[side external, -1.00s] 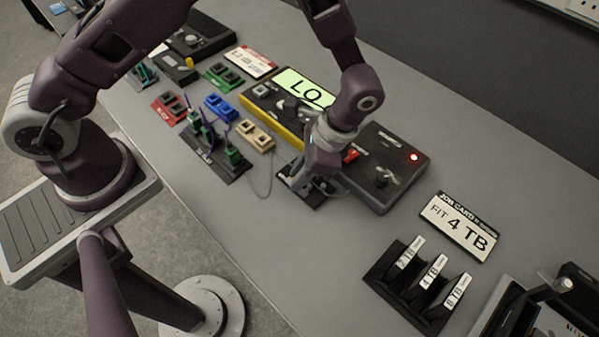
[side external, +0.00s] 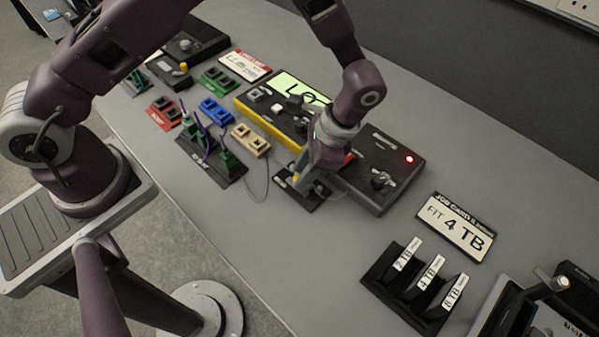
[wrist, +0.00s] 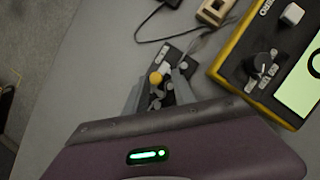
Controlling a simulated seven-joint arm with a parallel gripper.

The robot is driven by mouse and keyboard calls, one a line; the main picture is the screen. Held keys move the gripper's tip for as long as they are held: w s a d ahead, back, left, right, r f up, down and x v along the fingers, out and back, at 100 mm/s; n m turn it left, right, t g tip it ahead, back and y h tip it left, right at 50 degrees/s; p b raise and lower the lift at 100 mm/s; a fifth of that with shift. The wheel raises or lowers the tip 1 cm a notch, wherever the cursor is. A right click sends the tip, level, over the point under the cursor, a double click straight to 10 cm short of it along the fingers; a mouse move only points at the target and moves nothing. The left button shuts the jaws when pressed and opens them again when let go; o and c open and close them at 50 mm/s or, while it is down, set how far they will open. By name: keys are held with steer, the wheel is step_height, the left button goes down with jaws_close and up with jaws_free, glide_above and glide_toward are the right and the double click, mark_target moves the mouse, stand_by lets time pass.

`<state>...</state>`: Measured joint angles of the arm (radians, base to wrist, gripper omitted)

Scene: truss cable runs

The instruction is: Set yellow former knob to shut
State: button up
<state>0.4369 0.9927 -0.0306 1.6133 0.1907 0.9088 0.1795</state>
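A small black plate (side external: 307,199) lies flat on the bench in front of the grey box. It carries a yellow knob (wrist: 155,78), which also shows in the side view (side external: 296,179) under my gripper. In the wrist view my gripper (wrist: 159,80) points down over the plate, with its fingers apart, one on each side of the knob. I cannot tell whether a finger touches it. A grey fitting (wrist: 166,69) sits beside the knob. The plate's labels are too small to read, and the fingers hide part of it, so the knob's setting is unclear.
A yellow-edged panel (side external: 268,121) with a lit green display stands behind, beside a dark grey box (side external: 384,170) with a red light. Coloured socket blocks and a cable stand (side external: 211,166) are left. A "FIT 4 TB" card (side external: 456,227) and a tagged rack (side external: 416,284) are right.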

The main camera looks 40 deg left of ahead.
steer(key=shift+o, duration=0.2)
steer(key=shift+s, duration=0.15)
steer(key=v, duration=0.7)
steer(key=s+a+r+n+t+h, duration=0.15)
steer(key=a+r, duration=0.25)
steer(key=r, duration=0.6)
steer(key=s+a+r+n+t+h, duration=0.1)
steer(key=s+a+r+n+t, duration=0.15)
steer(key=a+r, duration=0.45)
steer(key=s+a+r+n+t, duration=0.1)
steer(key=s+r+n+t, duration=0.1)
steer(key=s, duration=0.5)
steer(key=s+a+r+n+t, duration=0.2)
steer(key=s+r+n, duration=0.1)
steer(key=s, duration=0.4)
steer(key=shift+a+r+t+h, duration=0.15)
steer(key=shift+r+t+h, duration=0.2)
steer(key=shift+r, duration=0.2)
steer(key=shift+w, duration=0.1)
